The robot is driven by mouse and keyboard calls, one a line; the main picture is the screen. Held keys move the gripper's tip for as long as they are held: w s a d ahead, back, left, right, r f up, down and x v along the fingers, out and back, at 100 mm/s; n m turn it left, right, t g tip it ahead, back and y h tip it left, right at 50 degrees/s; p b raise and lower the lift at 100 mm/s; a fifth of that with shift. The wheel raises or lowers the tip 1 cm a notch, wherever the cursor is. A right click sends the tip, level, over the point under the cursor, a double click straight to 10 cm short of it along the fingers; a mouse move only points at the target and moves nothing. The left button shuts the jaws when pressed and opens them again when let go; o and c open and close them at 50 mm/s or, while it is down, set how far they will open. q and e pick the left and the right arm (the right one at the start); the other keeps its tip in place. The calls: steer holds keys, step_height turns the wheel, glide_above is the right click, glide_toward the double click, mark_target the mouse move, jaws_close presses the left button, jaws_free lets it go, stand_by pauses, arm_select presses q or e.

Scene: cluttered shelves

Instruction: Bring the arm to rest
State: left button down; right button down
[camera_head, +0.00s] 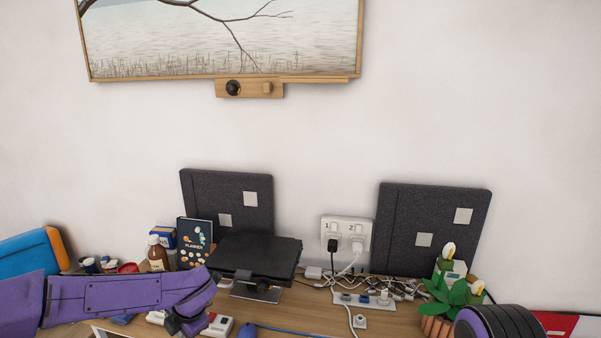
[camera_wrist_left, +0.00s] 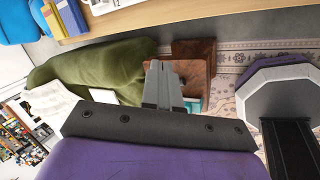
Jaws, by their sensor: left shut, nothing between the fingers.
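My left arm, purple, comes in from the left in the head view and reaches over the front of the desk (camera_head: 315,318). Its far end is bent down by the desk's front edge, and its fingers are not clear there. In the left wrist view my left gripper (camera_wrist_left: 162,72) is shut and empty. It hangs in free air over the floor, apart from the desk edge. A dark, purple-trimmed part of my right arm shows at the lower right of the head view; its gripper is not in view.
The desk holds a black stand (camera_head: 257,256), a planner (camera_head: 194,242), a brown bottle (camera_head: 157,254), a power strip (camera_head: 362,300), tangled cables and a potted plant (camera_head: 440,312). In the wrist view, a green cushion-like shape (camera_wrist_left: 95,68) and a patterned rug (camera_wrist_left: 228,75) lie below.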

arm_select(q)
steer(key=s+d+f+m+t, duration=0.3)
steer(key=s+f+m, duration=0.95)
steer(key=f, duration=0.25)
steer(key=s+a+f+m+g, duration=0.1)
steer(key=s+a+f+m, duration=0.1)
steer(key=s, duration=0.5)
steer(key=s+a+f+m, duration=0.2)
steer(key=s+m, duration=0.2)
steer(key=s, duration=0.4)
steer(key=s+a+f+m+g+h, duration=0.1)
steer(key=s+f+m, duration=0.2)
steer(key=s, duration=0.4)
steer(key=shift+s+a+m+g, duration=0.2)
steer(key=shift+a+m+g, duration=0.1)
steer(key=shift+a+m, duration=0.15)
steer(key=shift+d, duration=0.1)
